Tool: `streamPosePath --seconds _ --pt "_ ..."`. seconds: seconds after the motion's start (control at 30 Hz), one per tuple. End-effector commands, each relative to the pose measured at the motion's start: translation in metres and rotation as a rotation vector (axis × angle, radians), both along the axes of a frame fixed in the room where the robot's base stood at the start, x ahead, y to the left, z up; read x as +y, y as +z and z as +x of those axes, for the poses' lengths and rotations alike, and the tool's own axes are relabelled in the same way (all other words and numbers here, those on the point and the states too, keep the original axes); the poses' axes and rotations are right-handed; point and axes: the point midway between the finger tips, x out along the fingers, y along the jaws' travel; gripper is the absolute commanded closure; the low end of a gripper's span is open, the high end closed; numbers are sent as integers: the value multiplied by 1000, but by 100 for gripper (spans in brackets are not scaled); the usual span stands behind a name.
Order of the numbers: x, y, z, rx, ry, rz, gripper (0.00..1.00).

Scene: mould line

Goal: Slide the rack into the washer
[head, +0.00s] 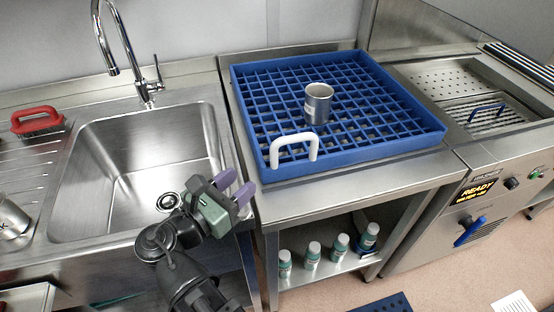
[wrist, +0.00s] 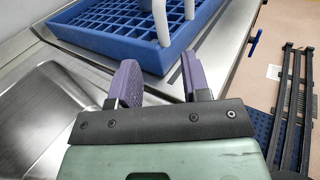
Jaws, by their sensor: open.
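The blue grid rack (head: 425,142) sits on the steel table between the sink and the washer. It has a white handle (head: 294,142) on its front edge, and one metal cup (head: 318,103) stands upright in it. The washer (head: 465,190) is on the right, with a lit READY display and a blue lever. My gripper (head: 234,188) is open and empty, in front of the rack's left corner and above the sink's right edge. In the wrist view the open purple fingers (wrist: 160,82) point toward the rack (wrist: 90,40) and its handle, apart from both.
The steel sink (head: 95,160) with a tall faucet (head: 125,50) is on the left, with a red-handled brush (head: 37,120) beside it. Several bottles (head: 312,255) stand on the shelf under the table. A blue mat (head: 385,304) lies on the floor.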

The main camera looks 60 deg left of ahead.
Motion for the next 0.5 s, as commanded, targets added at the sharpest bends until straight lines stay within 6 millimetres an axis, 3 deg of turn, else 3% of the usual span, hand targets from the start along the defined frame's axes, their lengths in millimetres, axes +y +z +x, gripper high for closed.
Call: streamPosePath --seconds 0.17,0.5 --pt "6 1 20 3 -5 1 57" --pt "31 1 91 4 -6 3 57"
